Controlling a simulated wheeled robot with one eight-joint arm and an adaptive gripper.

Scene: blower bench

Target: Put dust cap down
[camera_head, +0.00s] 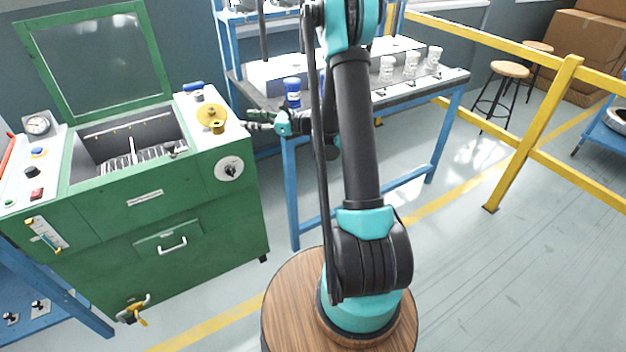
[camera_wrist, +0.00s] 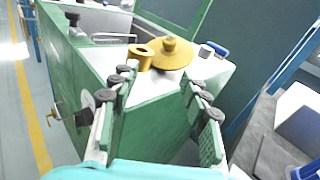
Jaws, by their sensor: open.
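A round gold cap with a central knob (camera_head: 211,113) lies on the pale top at the right end of the green machine; I take it to be the dust cap. It also shows in the wrist view (camera_wrist: 172,54), ahead of my gripper. A short gold cylinder with an opening (camera_head: 217,128) stands close beside it, at its left in the wrist view (camera_wrist: 140,58). My gripper (camera_head: 256,121) is open and empty, just right of the machine's top edge. In the wrist view its two padded fingers (camera_wrist: 162,88) are spread wide, with the green side panel between them.
The green machine's open bin and raised clear lid (camera_head: 98,55) are left of the caps. A white-and-blue piece (camera_wrist: 208,50) sits behind the cap. A blue-framed bench (camera_head: 350,95) with a blue jar (camera_head: 292,92) and white jars stands right of my gripper.

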